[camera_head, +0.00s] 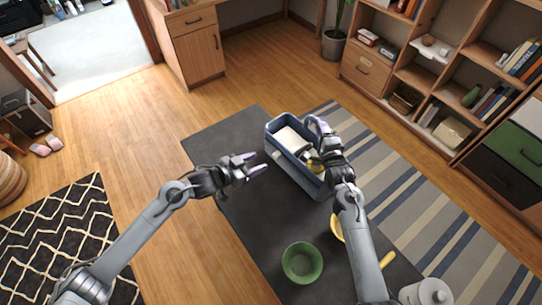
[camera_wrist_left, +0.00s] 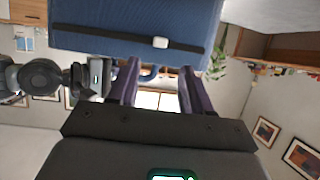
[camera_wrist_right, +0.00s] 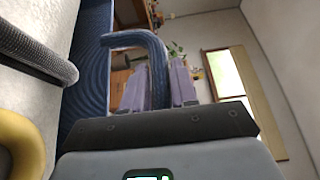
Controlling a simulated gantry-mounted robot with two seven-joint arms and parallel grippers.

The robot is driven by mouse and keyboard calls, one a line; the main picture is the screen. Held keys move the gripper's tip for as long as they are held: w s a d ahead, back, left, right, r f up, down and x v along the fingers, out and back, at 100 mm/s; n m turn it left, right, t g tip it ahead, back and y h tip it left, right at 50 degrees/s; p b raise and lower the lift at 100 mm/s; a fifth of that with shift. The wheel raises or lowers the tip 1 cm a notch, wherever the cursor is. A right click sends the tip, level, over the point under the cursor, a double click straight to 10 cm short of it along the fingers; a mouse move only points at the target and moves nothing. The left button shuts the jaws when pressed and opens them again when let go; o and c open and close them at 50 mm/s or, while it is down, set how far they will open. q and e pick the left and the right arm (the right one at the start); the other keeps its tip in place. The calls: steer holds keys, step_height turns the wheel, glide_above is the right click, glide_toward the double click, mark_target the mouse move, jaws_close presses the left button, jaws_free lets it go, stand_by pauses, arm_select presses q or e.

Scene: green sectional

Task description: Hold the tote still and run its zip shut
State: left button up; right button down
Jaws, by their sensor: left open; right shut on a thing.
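The blue tote (camera_head: 278,154) stands on the dark table, with a white item (camera_head: 291,139) inside. My left gripper (camera_head: 254,167) is open and empty, left of the tote and apart from it. In the left wrist view, the tote's blue side (camera_wrist_left: 120,22) has a dark zip strip (camera_wrist_left: 105,37) with a pale zip pull (camera_wrist_left: 160,42), beyond the open fingers. My right gripper (camera_head: 318,128) is at the tote's right side. In the right wrist view its purple fingers (camera_wrist_right: 158,88) are closed around the blue handle loop (camera_wrist_right: 143,38). The fingers hide part of the handle.
A green bowl (camera_head: 302,263) and a partly hidden yellow item (camera_head: 337,228) are on the table near the front. The table top (camera_head: 222,148) is bare left of the tote. A bookcase (camera_head: 440,75) stands beyond the striped rug (camera_head: 400,185) at right.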

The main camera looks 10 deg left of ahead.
mark_target(275, 155)
arm_select(q)
steer(key=x, duration=0.7)
steer(key=shift+w+d+f, duration=0.15)
steer(key=shift+w+d, duration=0.1)
jaws_close()
